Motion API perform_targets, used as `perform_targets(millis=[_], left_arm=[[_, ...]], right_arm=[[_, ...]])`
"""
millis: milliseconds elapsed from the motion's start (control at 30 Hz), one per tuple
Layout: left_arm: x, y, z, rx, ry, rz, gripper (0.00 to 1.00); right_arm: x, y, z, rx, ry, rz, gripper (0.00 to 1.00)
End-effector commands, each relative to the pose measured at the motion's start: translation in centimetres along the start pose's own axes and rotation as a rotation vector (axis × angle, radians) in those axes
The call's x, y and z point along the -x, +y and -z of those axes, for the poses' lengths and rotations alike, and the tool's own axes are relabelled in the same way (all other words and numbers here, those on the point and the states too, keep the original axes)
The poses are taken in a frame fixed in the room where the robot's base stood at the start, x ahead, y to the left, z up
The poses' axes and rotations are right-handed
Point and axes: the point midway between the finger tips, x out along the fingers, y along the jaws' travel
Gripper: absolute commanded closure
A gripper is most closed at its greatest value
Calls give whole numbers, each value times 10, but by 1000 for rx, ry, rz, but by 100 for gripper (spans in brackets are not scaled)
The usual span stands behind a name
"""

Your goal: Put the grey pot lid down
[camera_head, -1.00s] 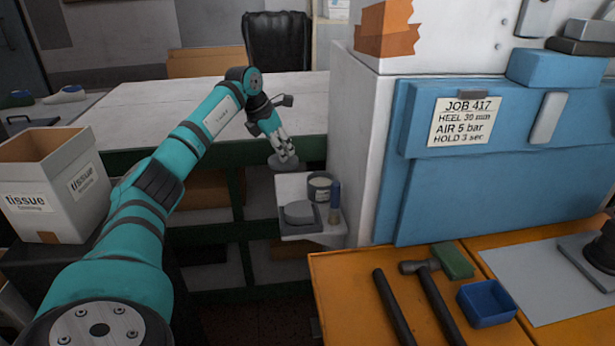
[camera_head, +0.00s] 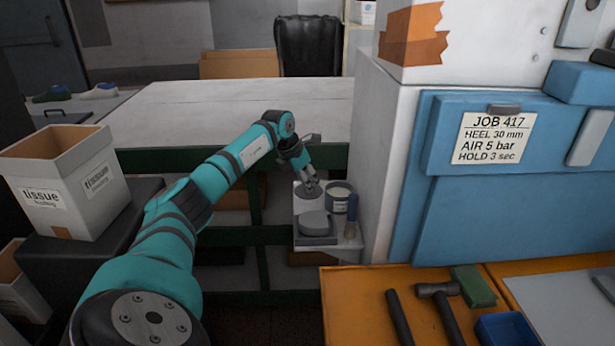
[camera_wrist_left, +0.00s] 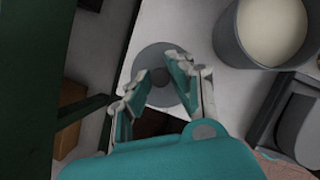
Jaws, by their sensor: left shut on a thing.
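The grey pot lid (camera_head: 302,193) is a flat round disc over the back left part of a small white side shelf (camera_head: 348,244). My left gripper (camera_head: 312,187) points down and is shut on the lid. In the left wrist view the gripper (camera_wrist_left: 153,76) has its fingers at the knob in the middle of the lid (camera_wrist_left: 148,57). I cannot tell whether the lid touches the shelf. The open grey pot (camera_head: 340,199), with pale contents, stands just right of the lid and apart from it; it also shows in the left wrist view (camera_wrist_left: 228,40). My right gripper is out of view.
A grey rounded pad on a dark tray (camera_head: 315,224) sits in front of the lid. A blue-handled tool (camera_head: 351,229) stands at its right. The blue and white machine (camera_head: 440,180) rises close on the right. A long white table (camera_head: 220,115) lies behind.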

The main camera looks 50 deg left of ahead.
Motion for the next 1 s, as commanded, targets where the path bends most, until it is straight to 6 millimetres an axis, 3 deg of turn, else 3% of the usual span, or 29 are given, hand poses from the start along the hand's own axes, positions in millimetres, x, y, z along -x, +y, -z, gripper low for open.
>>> perform_targets(millis=[267,300,433,767,1000], left_arm=[[-2,0,1,-1,0,0,97],[-1,0,0,-1,-1,0,75],[-1,0,0,-1,-1,0,58],[2,0,-1,-1,-2,0,57],[40,1,-1,-3,-3,-4,57]], right_arm=[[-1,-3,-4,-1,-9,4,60],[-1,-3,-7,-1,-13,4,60],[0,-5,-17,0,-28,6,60],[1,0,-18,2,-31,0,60],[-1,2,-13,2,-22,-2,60]])
